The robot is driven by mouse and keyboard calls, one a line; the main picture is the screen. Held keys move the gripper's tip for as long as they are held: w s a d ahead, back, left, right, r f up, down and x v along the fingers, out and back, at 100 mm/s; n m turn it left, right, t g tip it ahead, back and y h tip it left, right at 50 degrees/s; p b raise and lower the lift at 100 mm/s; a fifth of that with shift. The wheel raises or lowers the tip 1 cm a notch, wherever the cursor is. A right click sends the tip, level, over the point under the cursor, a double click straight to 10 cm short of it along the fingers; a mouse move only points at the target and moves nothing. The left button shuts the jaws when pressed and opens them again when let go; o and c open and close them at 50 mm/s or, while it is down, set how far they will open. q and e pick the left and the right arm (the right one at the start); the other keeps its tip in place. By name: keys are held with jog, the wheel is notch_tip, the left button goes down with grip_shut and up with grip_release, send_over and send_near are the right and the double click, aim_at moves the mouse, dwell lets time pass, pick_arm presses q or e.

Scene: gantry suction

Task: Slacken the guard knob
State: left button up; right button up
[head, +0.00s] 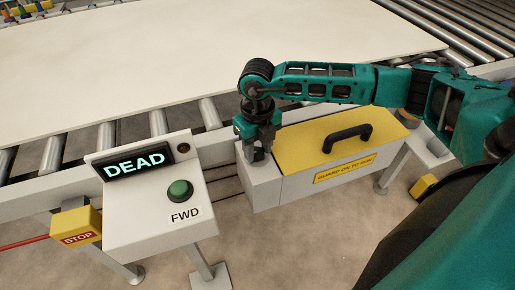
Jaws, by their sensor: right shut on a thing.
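The guard (345,158) is a yellow-topped cover with a black handle (347,137) and a "GUARD ON TO RUN" label, on the near side of the roller conveyor. A grey block (262,188) adjoins its left end. My right gripper (257,158) points down over this block, shut on the guard knob. The knob is mostly hidden between the fingers, so I cannot tell how far it is turned. My left gripper is not in view.
A control box (150,222) at left has a display (138,163) reading "DEAD" and a green FWD button (179,192). A yellow STOP box (78,226) hangs beside it. A large pale board (210,60) lies on the rollers. Conveyor legs stand on the floor.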

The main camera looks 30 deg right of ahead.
aim_at(258, 151)
jog(key=shift+w+n+b, duration=0.1)
jog(key=shift+n+b, duration=0.35)
jog(key=shift+n, duration=0.85)
jog(key=shift+r, duration=0.1)
jog(key=o, duration=1.1)
jog(key=shift+c, duration=0.2)
notch_tip(258, 151, up, 13)
jog(key=shift+p, duration=0.3)
